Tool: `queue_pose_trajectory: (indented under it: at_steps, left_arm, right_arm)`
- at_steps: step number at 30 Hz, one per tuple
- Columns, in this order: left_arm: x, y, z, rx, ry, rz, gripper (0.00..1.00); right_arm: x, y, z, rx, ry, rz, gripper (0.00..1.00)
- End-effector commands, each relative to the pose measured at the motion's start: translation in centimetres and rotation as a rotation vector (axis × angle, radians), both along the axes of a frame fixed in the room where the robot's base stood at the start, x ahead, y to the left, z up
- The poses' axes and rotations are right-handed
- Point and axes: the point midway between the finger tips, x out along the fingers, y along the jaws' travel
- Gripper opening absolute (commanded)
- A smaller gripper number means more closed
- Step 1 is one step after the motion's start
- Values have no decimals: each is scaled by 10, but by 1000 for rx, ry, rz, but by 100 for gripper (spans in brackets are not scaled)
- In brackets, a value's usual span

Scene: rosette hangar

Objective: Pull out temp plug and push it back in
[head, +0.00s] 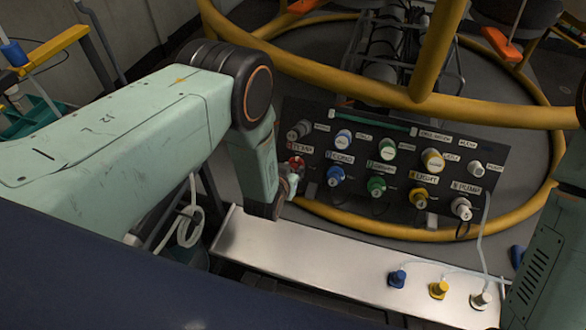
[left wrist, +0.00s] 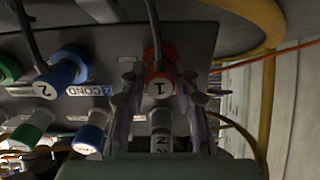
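The red TEMP plug (head: 297,162) is at the left end of the lower row on the dark connector panel (head: 330,165), partly covered by my left gripper (head: 292,180). In the left wrist view the red plug (left wrist: 160,72) bears a 1 and has a black cable. It appears seated at the panel. The two fingers of my left gripper (left wrist: 160,98) stand on either side of it, with what looks like a narrow gap on each side, so the gripper appears open. A grey part marked N2 (left wrist: 160,140) shows between the fingers. My right gripper is out of view.
Close beside the red plug is the blue COND plug (head: 336,175); green (head: 376,186), yellow (head: 419,198) and white PUMP (head: 461,208) plugs follow to the right. A metal shelf (head: 320,255) in front carries blue, yellow and white plugs at its right end. Yellow rails (head: 500,115) surround the panel.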

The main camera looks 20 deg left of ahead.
Motion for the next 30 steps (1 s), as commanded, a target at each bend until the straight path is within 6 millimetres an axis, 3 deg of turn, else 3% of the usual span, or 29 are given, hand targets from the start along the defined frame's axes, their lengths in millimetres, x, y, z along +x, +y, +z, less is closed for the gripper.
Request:
queue_pose_trajectory:
  at_steps: [9,30]
  left_arm:
    - [0,0,0,0,0,0,1]
    - [-9,0,7,0,0,0,0]
  right_arm:
    - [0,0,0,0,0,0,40]
    - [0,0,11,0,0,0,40]
